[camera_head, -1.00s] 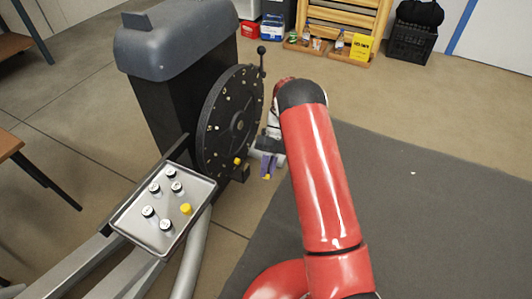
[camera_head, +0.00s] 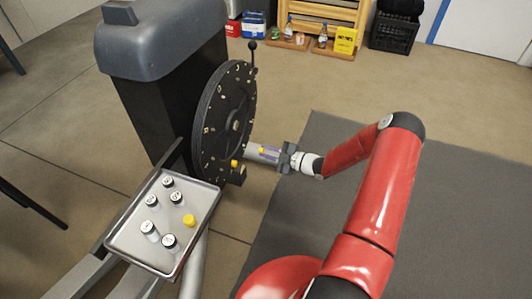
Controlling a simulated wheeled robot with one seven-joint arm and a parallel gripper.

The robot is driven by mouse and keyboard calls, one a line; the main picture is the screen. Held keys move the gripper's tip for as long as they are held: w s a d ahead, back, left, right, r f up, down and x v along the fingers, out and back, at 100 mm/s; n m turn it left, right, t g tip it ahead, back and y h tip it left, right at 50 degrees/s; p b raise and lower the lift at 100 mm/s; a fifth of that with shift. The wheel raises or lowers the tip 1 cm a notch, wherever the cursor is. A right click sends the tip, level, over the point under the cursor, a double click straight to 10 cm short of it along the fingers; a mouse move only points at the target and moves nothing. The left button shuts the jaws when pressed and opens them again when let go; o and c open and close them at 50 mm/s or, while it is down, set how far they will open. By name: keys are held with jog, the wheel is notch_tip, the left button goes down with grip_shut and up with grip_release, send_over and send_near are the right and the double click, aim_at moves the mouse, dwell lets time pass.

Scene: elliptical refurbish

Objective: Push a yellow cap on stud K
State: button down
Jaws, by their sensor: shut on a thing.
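A dark round disk (camera_head: 222,115) stands upright on the grey machine, with small studs and pale marks around its face. I cannot read which stud is K. A yellow cap (camera_head: 234,164) sits low on the disk's face near its rim. My gripper (camera_head: 256,151) reaches in from the right, level, with its fingers toward the lower right of the disk. It is shut on a small yellow piece (camera_head: 262,150), which looks like a cap and is partly hidden by the fingers. I cannot tell whether the fingertips touch the disk. Another yellow cap (camera_head: 189,220) lies on the metal tray (camera_head: 196,240).
A lever with a black knob (camera_head: 252,45) rises at the disk's top. A wooden rack (camera_head: 310,42) and a black crate (camera_head: 397,32) stand behind. A dark mat (camera_head: 460,190) lies clear at right.

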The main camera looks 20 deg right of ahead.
jog(key=shift+r+b+x, duration=0.1)
jog(key=shift+b+x, duration=0.3)
jog(key=shift+x, duration=0.7)
jog(key=shift+r+b+x, duration=0.15)
jog(key=shift+b+x, duration=0.25)
jog(key=shift+x, duration=0.7)
jog(key=shift+w+a, duration=0.15)
jog(key=shift+a, duration=0.5)
jog(key=shift+w+a, duration=0.35)
jog(key=shift+a, duration=0.05)
jog(key=c, duration=1.3)
grip_release()
jog(key=shift+o, duration=0.2)
jog(key=v, duration=0.8)
jog(key=shift+a+p, duration=0.1)
jog(key=shift+p, duration=0.3)
